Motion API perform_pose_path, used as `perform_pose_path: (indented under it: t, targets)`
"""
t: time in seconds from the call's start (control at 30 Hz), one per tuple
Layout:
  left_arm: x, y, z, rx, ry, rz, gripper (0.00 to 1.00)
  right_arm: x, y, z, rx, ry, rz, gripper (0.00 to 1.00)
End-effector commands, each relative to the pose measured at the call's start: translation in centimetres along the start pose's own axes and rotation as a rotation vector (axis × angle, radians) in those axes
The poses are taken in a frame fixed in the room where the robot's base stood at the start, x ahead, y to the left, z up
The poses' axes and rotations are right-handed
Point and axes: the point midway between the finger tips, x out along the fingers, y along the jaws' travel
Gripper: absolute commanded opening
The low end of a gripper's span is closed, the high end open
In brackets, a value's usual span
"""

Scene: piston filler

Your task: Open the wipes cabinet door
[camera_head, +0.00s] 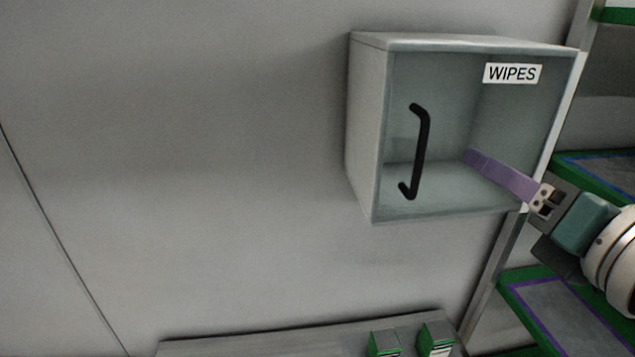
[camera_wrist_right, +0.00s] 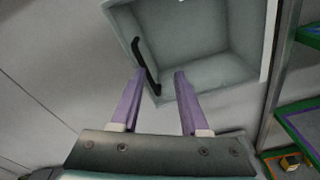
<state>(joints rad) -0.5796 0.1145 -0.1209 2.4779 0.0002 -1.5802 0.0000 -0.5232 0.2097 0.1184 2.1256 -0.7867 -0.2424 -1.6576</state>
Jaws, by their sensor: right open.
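The wipes cabinet (camera_head: 367,130) is a pale box on the wall with a clear front door (camera_head: 450,120) that looks shut. A white WIPES label (camera_head: 512,73) is at the door's upper right. The black bar handle (camera_head: 420,150) stands near-vertical on the door's left side. My right gripper (camera_head: 470,157) reaches in from the right, its purple fingers open and empty. In the head view its tips are right of the handle, with a gap. In the right wrist view the handle (camera_wrist_right: 147,66) shows just right of the left finger's tip; contact is not visible. My left gripper is out of view.
Green-edged shelves (camera_head: 530,279) on a grey frame stand at the right, close to my right arm. A grey ledge (camera_head: 280,335) below carries green-and-white boxes (camera_head: 385,343). The wall left of the cabinet is bare.

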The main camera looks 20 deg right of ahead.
Motion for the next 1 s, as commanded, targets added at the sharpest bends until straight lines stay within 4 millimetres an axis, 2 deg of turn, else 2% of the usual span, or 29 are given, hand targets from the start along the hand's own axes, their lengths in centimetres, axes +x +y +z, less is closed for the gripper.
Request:
perform_pose_path:
  t: [0.03, 0.13, 0.23, 0.37, 0.8, 1.0]
  targets:
    - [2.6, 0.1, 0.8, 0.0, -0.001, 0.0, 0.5, 0.4, -0.7, -2.3, -0.139, -0.013, 0.051, 0.45]
    - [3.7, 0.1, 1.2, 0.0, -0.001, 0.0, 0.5, 0.5, -0.2, -3.3, -0.344, -0.033, 0.129, 0.45]
    - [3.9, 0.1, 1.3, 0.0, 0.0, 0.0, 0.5, 0.6, 0.2, -3.6, -0.442, -0.044, 0.166, 0.45]
    - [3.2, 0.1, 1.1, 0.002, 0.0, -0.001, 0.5, 1.5, 0.7, -3.3, -0.464, -0.049, 0.175, 0.45]
    - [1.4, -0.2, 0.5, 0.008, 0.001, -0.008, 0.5, 8.5, 2.0, -3.2, -0.455, -0.048, 0.173, 0.45]
    - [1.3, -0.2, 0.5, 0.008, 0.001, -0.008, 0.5, 10.0, 2.2, -3.3, -0.456, -0.046, 0.173, 0.45]
